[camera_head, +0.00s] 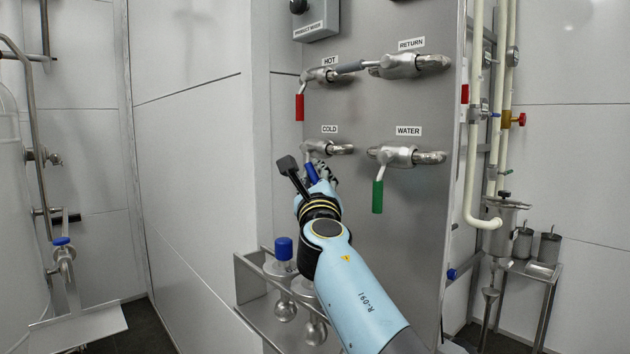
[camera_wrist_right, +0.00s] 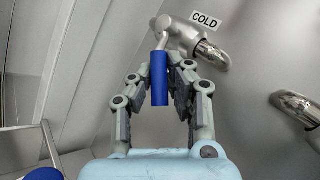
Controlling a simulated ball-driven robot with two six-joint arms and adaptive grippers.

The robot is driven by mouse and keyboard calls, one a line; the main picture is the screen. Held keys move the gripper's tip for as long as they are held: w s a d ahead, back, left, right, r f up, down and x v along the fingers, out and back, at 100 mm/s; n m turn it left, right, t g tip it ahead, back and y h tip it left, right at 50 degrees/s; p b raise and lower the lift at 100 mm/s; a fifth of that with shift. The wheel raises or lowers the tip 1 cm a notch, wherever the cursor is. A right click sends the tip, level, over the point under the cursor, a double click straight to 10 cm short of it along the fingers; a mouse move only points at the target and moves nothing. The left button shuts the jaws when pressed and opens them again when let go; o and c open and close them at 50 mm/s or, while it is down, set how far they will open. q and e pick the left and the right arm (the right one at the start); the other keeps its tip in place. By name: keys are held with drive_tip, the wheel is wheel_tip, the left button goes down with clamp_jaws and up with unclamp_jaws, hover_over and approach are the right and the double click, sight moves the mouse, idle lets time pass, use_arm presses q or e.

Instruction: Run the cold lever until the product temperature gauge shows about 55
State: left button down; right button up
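The cold lever is a metal valve (camera_head: 338,149) under a COLD label on the grey panel, with a blue handle (camera_head: 311,172) hanging down, tilted slightly. My right gripper (camera_head: 322,178) is at this handle. In the right wrist view, the blue handle (camera_wrist_right: 160,80) lies between the fingers of my right gripper (camera_wrist_right: 161,68). The fingertips are close to its upper end, and gaps show on both sides lower down. The fingers look open around it. The product temperature gauge is not in view. My left gripper is not in view.
A red-handled HOT valve (camera_head: 300,106) sits above, and a green-handled WATER valve (camera_head: 377,195) to the right. A RETURN fitting (camera_head: 400,66) is at the upper right. A metal rack (camera_head: 247,284) holding blue-capped flasks (camera_head: 284,250) stands below, beside my right arm.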

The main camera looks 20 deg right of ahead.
sight(313, 170)
drive_tip(key=o, duration=0.5)
drive_tip(key=shift+a+f, duration=0.1)
drive_tip(key=shift+a, duration=0.05)
wheel_tip(313, 170, up, 10)
idle(0.3)
drive_tip(key=shift+c, duration=0.6)
